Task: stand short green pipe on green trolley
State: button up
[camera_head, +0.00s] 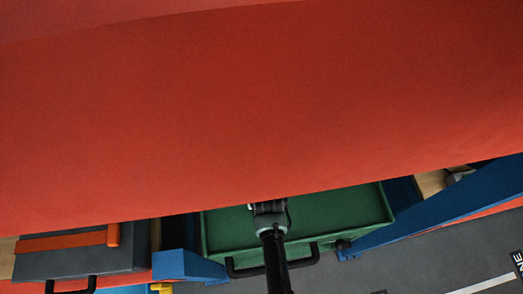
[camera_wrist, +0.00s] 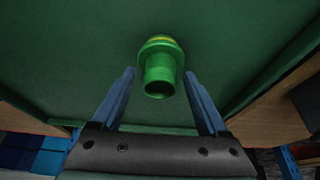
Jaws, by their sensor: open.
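The short green pipe (camera_wrist: 160,68) shows in the wrist view on the green trolley (camera_wrist: 75,45). It has a wide collar, a yellowish band at its far end and a dark open end towards the camera. My gripper (camera_wrist: 160,75) is open, with one blue finger on each side of the pipe and visible gaps between. I cannot tell for sure whether the pipe stands upright. In the head view, the green trolley (camera_head: 335,212) has a black handle, and my gripper (camera_head: 268,207) is over it. The pipe cannot be made out there.
A large red surface (camera_head: 250,110) fills most of the head view and hides what is behind it. A grey trolley or box (camera_head: 75,262) with an orange bar (camera_head: 113,235) is at lower left. Blue beams (camera_head: 440,205) flank the green trolley. Grey floor shows at lower right.

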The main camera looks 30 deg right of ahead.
jog(key=v, duration=1.2)
jog(key=shift+s, duration=0.1)
dwell(0.4)
